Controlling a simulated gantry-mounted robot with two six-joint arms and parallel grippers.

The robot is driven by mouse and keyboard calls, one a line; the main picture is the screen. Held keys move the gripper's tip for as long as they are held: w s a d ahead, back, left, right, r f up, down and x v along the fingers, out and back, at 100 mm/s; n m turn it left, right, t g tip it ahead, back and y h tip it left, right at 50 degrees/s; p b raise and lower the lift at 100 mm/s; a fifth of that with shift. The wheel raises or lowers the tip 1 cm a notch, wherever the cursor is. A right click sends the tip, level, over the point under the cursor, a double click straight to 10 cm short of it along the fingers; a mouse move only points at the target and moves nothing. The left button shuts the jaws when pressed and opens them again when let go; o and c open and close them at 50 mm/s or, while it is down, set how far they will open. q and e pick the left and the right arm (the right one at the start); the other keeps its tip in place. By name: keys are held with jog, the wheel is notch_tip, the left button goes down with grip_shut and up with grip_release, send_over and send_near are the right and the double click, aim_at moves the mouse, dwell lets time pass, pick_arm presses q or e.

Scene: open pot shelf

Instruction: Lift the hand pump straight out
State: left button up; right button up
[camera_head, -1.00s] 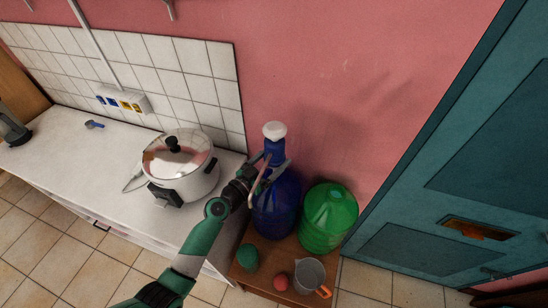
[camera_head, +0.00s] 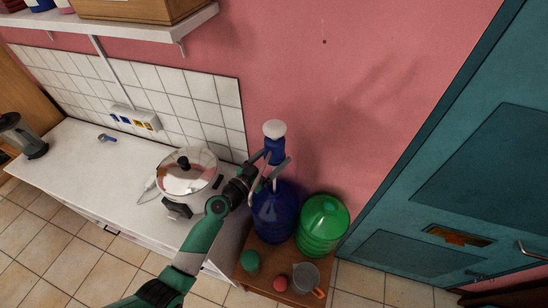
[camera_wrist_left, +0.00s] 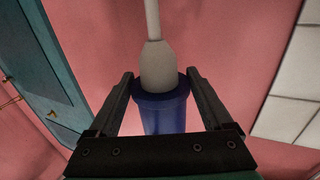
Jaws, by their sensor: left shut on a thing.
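The hand pump (camera_head: 274,150) has a blue body and a white top. It stands upright over the blue water bottle (camera_head: 273,213) in the head view. My left gripper (camera_head: 268,172) is shut on the pump, its fingers on both sides of the lower part. A narrow pale piece shows between the pump and the bottle; whether it still reaches into the neck I cannot tell. In the left wrist view the pump's blue part (camera_wrist_left: 165,113) sits between the two fingers (camera_wrist_left: 162,105), with a pale bulb and thin stem. My right gripper is not in view.
A green bottle (camera_head: 322,226) stands right beside the blue one on a small wooden stand (camera_head: 262,277). A grey jug (camera_head: 306,277), a red ball (camera_head: 280,284) and a green item (camera_head: 250,261) are in front. A rice cooker (camera_head: 188,180) stands left; a wall shelf (camera_head: 145,33) hangs upper left.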

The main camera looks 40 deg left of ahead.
aim_at(274, 128)
pick_arm(q)
notch_tip(274, 128, up, 12)
jog(key=p, duration=0.9)
